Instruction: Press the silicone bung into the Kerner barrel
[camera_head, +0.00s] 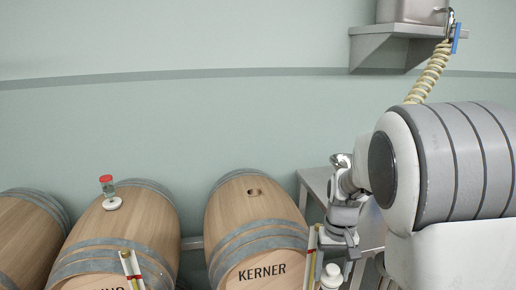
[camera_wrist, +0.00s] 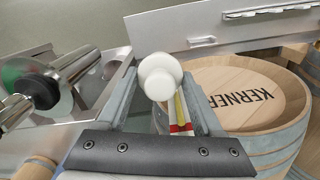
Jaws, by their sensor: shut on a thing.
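The Kerner barrel (camera_head: 240,215) lies on its side in the middle of the head view, its name on the front end. An open, dark bung hole (camera_head: 254,192) shows on its top. In the wrist view its lettered end (camera_wrist: 225,105) is at the right. My gripper (camera_head: 336,262) is low, to the right of the barrel and apart from the hole. It is shut on the white silicone bung (camera_wrist: 160,78), which sits between the fingertips in the wrist view. The bung also shows, small, in the head view (camera_head: 331,274). The hole is not visible in the wrist view.
Left of it lies another barrel (camera_head: 125,225) with a red-capped airlock (camera_head: 108,188) in a white bung. A further barrel (camera_head: 25,240) is at the far left. A steel table (camera_head: 318,181) stands behind my arm. A coiled hose (camera_head: 428,75) hangs beside a wall shelf (camera_head: 400,38).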

